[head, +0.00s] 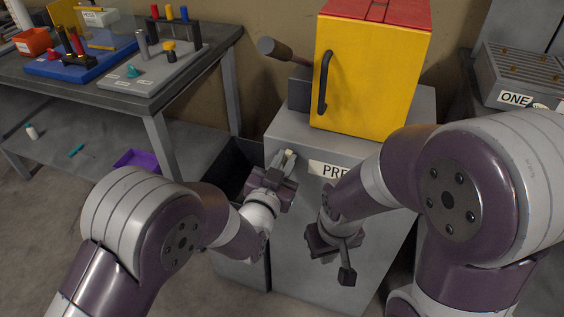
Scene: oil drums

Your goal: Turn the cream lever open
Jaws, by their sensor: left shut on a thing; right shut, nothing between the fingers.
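My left gripper (281,165) is at the upper left part of the grey cabinet front. It is shut on a small pale piece, the cream lever (290,155), of which only a little shows between and beside the fingers. The lever's mount and its exact angle are hidden by the gripper. My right gripper (346,275) is shut and empty, hanging low in front of the same cabinet, apart from the lever.
A yellow box (374,75) with a dark handle and red top stands on the grey cabinet (290,235), whose label is partly covered by my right arm. A dark handle (280,49) sticks out at the box's left. A tool-covered bench (190,85) is at left, a "ONE" crate (505,75) at right.

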